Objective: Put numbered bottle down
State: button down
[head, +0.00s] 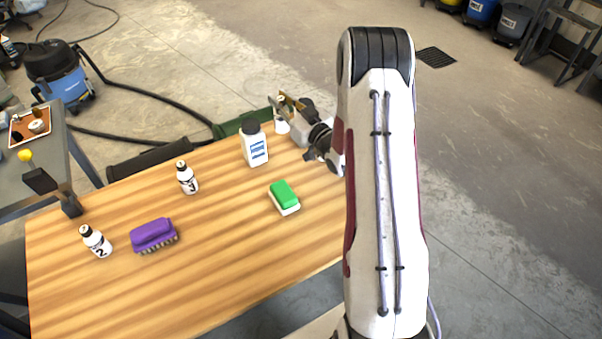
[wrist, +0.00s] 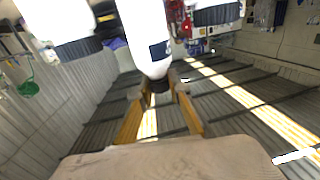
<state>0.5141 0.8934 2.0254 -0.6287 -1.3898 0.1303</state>
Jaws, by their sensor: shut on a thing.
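My gripper (head: 286,104) is at the far right edge of the wooden table and is shut on a small white bottle (head: 282,126). In the wrist view, my gripper's fingers (wrist: 160,92) close around the dark cap of the white bottle (wrist: 146,38). A dark label patch shows on its side, but I cannot read its number. Whether its base touches the table is unclear. A bottle marked 2 (head: 98,243) stands at the table's left, and another numbered bottle (head: 188,181), apparently 3, stands near the back middle.
A larger white jug with a blue label (head: 254,148) stands just left of my gripper. A green-and-white sponge (head: 285,198) and a purple brush (head: 154,236) lie on the wooden table (head: 215,265). The table's front middle is clear.

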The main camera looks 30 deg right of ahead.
aim_at(286, 130)
jog(key=shift+f, duration=0.1)
jog(key=shift+f, duration=2.8)
jog(key=shift+f, duration=2.05)
jog(key=shift+f, duration=0.1)
jog(key=c, duration=1.9)
grip_release()
jog(key=s+d, duration=0.1)
jog(key=s, duration=1.1)
